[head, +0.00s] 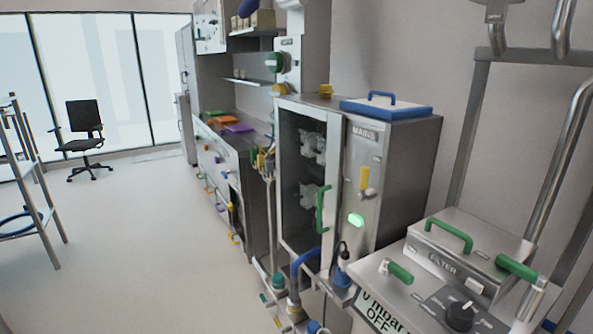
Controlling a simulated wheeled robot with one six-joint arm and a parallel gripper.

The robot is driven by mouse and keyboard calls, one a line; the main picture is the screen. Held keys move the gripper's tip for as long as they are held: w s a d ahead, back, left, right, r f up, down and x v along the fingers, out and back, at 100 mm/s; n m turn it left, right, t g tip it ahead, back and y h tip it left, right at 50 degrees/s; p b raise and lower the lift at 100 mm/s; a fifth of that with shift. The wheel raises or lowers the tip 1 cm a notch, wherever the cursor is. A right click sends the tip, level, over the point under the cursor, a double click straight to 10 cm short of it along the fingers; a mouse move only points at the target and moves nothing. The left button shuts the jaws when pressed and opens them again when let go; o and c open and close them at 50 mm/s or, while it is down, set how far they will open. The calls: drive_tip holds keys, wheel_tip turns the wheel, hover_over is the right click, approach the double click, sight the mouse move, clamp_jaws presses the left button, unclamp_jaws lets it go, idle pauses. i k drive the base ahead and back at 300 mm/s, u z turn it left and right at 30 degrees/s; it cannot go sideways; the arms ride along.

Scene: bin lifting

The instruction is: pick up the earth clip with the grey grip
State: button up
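I cannot make out an earth clip with a grey grip in the head view. A cluster of small yellow and metal parts (264,160) hangs at the end of the bench, too small to tell apart. My gripper is not in view, so its state and what it holds do not show.
A steel cabinet labelled MAINS (408,165) has a green handle (323,208) and a blue-edged lid (386,108). A FILTER unit (470,252) stands front right. Blue hoses (303,260) crowd the lower middle. A chair (84,130) and rack (34,180) flank open floor at left.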

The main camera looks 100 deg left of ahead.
sight(268, 163)
drive_tip(key=u, duration=3.8)
drive_tip(key=i, duration=0.3)
drive_tip(key=u, duration=0.7)
drive_tip(key=i, duration=1.65)
drive_tip(key=u, duration=0.4)
drive_tip(key=i, duration=1.75)
drive_tip(key=z, duration=0.8)
drive_tip(key=i, duration=0.9)
drive_tip(key=z, duration=1.6)
drive_tip(key=i, duration=0.7)
drive_tip(key=z, duration=0.5)
